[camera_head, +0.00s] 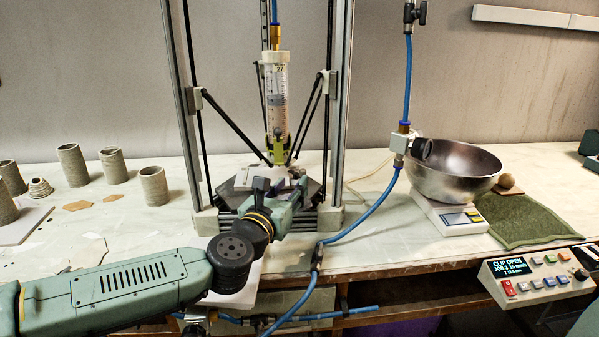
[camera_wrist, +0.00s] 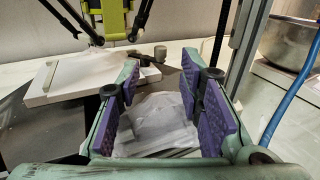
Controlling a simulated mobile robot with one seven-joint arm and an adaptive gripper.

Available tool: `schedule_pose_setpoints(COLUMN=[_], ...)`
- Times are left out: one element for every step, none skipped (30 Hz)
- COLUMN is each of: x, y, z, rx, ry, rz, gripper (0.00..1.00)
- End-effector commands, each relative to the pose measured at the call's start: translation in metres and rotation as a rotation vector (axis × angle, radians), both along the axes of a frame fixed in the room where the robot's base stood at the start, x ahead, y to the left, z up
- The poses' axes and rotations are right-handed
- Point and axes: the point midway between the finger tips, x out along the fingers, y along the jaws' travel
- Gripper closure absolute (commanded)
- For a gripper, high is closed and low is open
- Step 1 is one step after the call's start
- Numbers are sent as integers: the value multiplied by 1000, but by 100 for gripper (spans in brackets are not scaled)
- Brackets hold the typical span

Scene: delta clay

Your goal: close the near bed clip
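My gripper (camera_wrist: 165,108) is open in the wrist view. Its two purple-padded fingers stand well apart, with only a pale, blurred surface showing between and below them. In the head view my arm reaches in from the left and covers the front of the printer bed (camera_head: 313,190). A white plate (camera_wrist: 75,82) on the bed lies ahead and left of the fingers in the wrist view. A small dark and brown piece (camera_wrist: 146,73) sits at its right edge; I cannot tell whether it is a clip. The near clip is not clearly seen. The control box display (camera_head: 511,266) reads "CLIP OPEN".
Printer uprights (camera_head: 341,110) and thin dark rods flank the bed, with a clay syringe (camera_head: 276,95) above it. A blue hose (camera_head: 362,217) loops right of my arm. A steel bowl (camera_head: 452,170) stands on a scale at right. Clay cups (camera_head: 154,186) stand at left.

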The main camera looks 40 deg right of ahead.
Motion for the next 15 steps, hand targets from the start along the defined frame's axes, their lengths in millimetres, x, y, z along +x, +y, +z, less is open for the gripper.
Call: schedule_pose_setpoints(x=[4, 8, 12, 14, 17, 19, 22, 24, 26, 28, 29, 30, 30, 30, 31], y=[-10, -15, -21, -26, -29, -34, -37, -40, -44, -46, -47, -49, -50, -51, -51], z=[2, 3, 3, 3, 3, 2, 2, 2, 2, 2, 1, 1, 1, 1, 0], rx=[0, -1, -1, -1, -1, 0, -1, -1, -1, -2, -2, -2, -1, -1, -1], ry=[2, 2, 2, 2, 2, 2, 2, 2, 2, 1, 1, 1, 0, 0, 0], rz=[-3, -3, -2, -3, -2, -3, -2, -2, -2, -2, -1, -2, -2, -2, -2], gripper=[66, 66, 66, 66, 66, 66, 66, 66, 66, 66, 66, 66, 66, 66, 66])
